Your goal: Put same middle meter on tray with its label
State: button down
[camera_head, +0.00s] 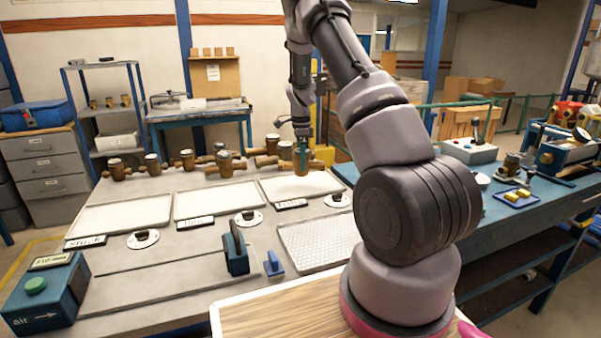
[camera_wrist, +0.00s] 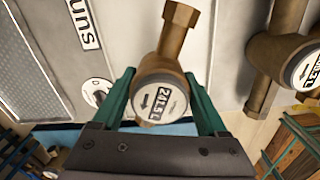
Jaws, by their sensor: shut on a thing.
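My gripper (camera_head: 302,146) is shut on a brass meter (camera_head: 301,166) over the right white tray (camera_head: 325,178). In the wrist view, the green fingers of my gripper (camera_wrist: 160,85) close on both sides of the meter (camera_wrist: 174,42). Its round white face shows an arrow and digits, and its pipe end points away. I cannot tell whether the meter touches the tray. A label reading "runs" (camera_wrist: 84,24) lies beside that tray. The left tray (camera_head: 124,214) has a "stuck" label (camera_head: 85,242). The middle tray (camera_head: 215,199) has a label (camera_head: 195,223) too small to read.
Several brass meters (camera_head: 186,160) stand along the bench's back; other meters (camera_wrist: 303,68) are close right of the held one in the wrist view. The left and middle trays are empty.

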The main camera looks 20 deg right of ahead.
jog(key=shift+f, duration=2.1)
jog(key=shift+f, duration=0.1)
grip_release()
notch_tip(320, 180, up, 12)
jog(key=shift+r, duration=0.1)
jog(key=s+a+r+n+t+y, duration=0.1)
jog(key=s+a+r+n+t, duration=0.2)
jog(key=s+r, duration=0.6)
jog(key=s+a+r+n+t+y, duration=0.1)
jog(key=s+a+r+n, duration=0.25)
jog(key=s+r, duration=0.55)
jog(key=s+a+r+n+t, duration=0.1)
jog(key=s+r+n, duration=0.1)
jog(key=s, duration=0.4)
jog(key=s+a+r+n+t, duration=0.1)
jog(key=s+a+n, duration=0.1)
jog(key=s+n, duration=0.2)
jog(key=s+a+r+n+t, duration=0.1)
jog(key=s+r+n, duration=0.1)
jog(key=s, duration=0.6)
jog(key=shift+s+a+r+n, duration=0.25)
jog(key=shift+s+r+n, duration=0.1)
jog(key=shift+n, duration=0.5)
